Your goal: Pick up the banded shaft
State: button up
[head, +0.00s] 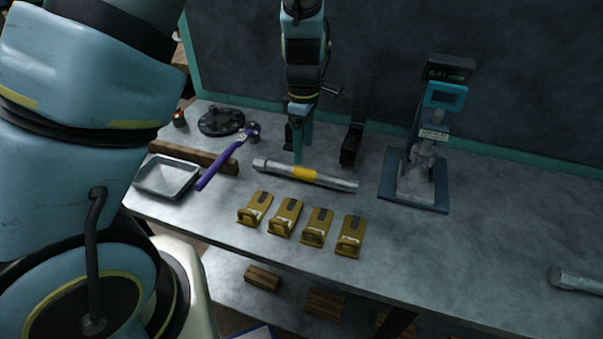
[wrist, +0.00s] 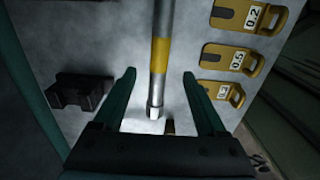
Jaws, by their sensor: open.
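The banded shaft (head: 330,181) is a grey metal rod with a yellow band around its middle. It lies on the bench, running left to right in the head view. My gripper (head: 298,158) points down just behind the shaft's left half, near the band. In the wrist view the shaft (wrist: 160,55) runs between the two spread teal fingers of my gripper (wrist: 158,76), with its bright end towards the palm. The fingers are open and stand apart from the shaft on both sides. I cannot tell how far the fingertips are above the bench.
Several yellow numbered gauges (head: 317,227) lie in front of the shaft. A black bracket (head: 352,145) stands behind it. A measuring stand (head: 413,192) is to the right. A purple-handled tool (head: 220,165) and a metal tray (head: 166,176) lie left. The bench's right half (head: 500,220) is mostly clear.

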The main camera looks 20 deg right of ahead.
aim_at(302, 169)
notch_tip(302, 169, down, 3)
jog(key=shift+r, duration=0.1)
jog(key=shift+w+a+f+p, duration=0.1)
jog(key=shift+f+p, duration=0.4)
jog(key=shift+f, duration=0.85)
jog(key=shift+w+f+p, duration=0.1)
jog(key=shift+f+p, duration=0.4)
jog(key=shift+f, duration=0.85)
grip_shut()
jog(key=shift+r, duration=0.1)
